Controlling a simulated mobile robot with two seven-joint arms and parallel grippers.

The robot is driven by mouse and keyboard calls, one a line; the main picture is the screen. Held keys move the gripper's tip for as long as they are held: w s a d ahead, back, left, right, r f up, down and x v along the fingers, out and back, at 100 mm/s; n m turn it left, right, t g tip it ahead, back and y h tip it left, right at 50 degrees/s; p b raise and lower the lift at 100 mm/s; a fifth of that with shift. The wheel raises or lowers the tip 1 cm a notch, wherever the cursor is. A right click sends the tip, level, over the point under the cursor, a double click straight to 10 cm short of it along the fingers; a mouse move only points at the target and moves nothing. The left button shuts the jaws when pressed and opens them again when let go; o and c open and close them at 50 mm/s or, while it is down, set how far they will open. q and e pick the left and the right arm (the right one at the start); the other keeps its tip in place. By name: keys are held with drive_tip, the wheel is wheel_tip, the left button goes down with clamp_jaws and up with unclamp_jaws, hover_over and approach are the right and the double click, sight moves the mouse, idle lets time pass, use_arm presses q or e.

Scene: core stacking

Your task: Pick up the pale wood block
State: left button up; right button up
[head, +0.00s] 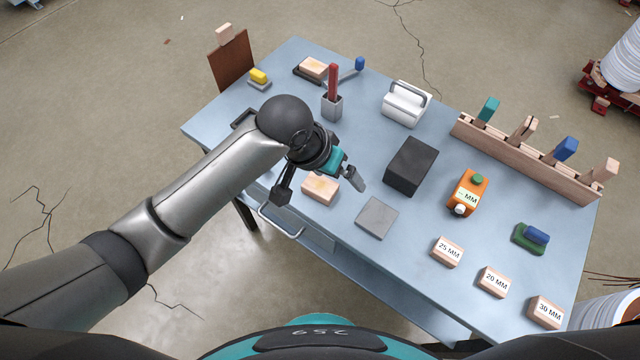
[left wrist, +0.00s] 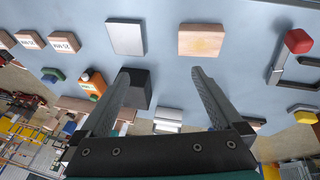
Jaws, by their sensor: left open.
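A pale wood block (head: 320,188) lies flat on the blue-grey table near its front edge. It also shows in the left wrist view (left wrist: 201,40), past the tip of the right-hand finger. My left gripper (left wrist: 160,72) is open and empty, its fingers apart above the table. In the head view its fingers appear on either side of the block, but the wrist view shows the block beyond them, not between them. Another pale wood block (head: 313,67) sits on a dark tray at the back. My right gripper is not in view.
A grey plate (head: 377,217) lies right of the near block, with a dark block (head: 411,166) behind it. An orange box (head: 467,193) and labelled blocks (head: 447,251) are farther right.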

use_arm(q)
drive_tip(key=w+a+r+y, duration=0.3)
drive_tip(key=a+r, duration=0.1)
drive_tip(key=r, duration=0.1)
drive_tip(key=b, duration=0.3)
hover_over(320, 185)
drive_tip(key=shift+g, duration=0.3)
drive_tip(key=f, duration=0.9)
drive_tip(key=shift+s+a+f, duration=0.15)
drive_tip(key=shift+a+f, duration=0.05)
drive_tip(key=shift+f, duration=0.2)
wheel_tip(320, 185, down, 5)
drive_tip(key=shift+d+f+b, duration=0.15)
drive_tip(key=shift+f+b, duration=0.05)
drive_tip(key=shift+b, duration=0.65)
drive_tip(key=shift+c, duration=0.2)
